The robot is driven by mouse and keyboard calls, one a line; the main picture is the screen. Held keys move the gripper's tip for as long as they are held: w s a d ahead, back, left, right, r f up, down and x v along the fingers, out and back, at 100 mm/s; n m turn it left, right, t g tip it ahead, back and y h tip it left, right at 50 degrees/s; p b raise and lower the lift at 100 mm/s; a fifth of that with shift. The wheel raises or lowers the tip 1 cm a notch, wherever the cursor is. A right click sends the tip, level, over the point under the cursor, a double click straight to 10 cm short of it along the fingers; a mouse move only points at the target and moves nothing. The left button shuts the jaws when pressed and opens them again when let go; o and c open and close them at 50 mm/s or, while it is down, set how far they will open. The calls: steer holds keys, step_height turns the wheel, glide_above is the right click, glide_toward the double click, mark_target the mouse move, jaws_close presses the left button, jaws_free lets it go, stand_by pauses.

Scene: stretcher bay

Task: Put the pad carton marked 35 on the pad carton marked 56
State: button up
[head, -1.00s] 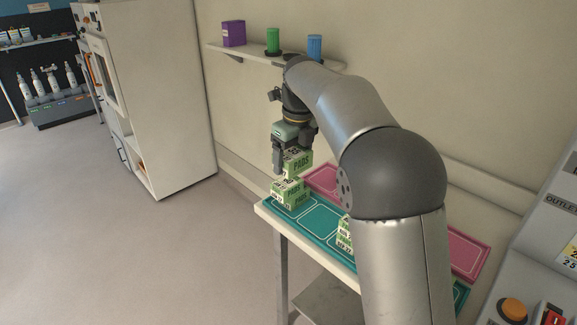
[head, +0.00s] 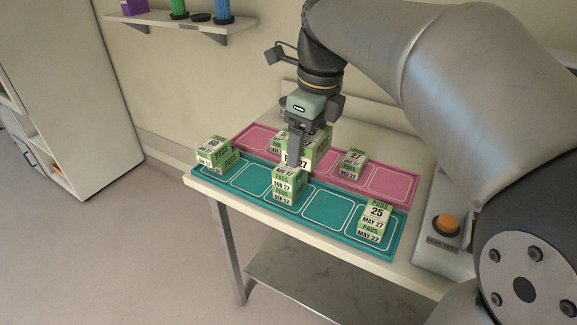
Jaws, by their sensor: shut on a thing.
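My gripper (head: 299,150) points down over the middle of the table, shut on a green-and-white pad carton (head: 319,146). A finger hides part of this carton, and its number is not clearly readable. Pad cartons stand one on another just in front of it on the teal mat (head: 326,211); the upper one (head: 287,177) is close to the finger in the picture. I cannot tell whether they touch. More cartons (head: 214,150) stand at the teal mat's left end. Cartons marked 25 (head: 376,214) stand at its right end. I cannot make out which carton is marked 56.
A pink mat (head: 398,181) lies behind the teal one, with a carton (head: 353,161) right of my gripper. A grey device with an orange button (head: 446,225) is at the table's right. A wall shelf (head: 163,19) and a white cabinet (head: 60,90) are behind and left.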

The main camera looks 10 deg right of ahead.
steer(key=w+f, duration=0.3)
steer(key=w, duration=0.1)
steer(key=w+f+p, duration=0.1)
steer(key=w+f, duration=0.2)
steer(key=w, duration=0.1)
steer(key=w+f+p, duration=0.1)
steer(key=w+f, duration=0.2)
steer(key=w, duration=0.2)
steer(key=shift+w+f, duration=0.1)
steer(key=shift+f, duration=0.15)
steer(key=shift+w+f, duration=0.15)
steer(key=shift+f, duration=0.75)
steer(key=shift+w+f, duration=0.1)
steer(key=shift+f, duration=0.8)
steer(key=shift+f, duration=0.1)
steer(key=o, duration=1.1)
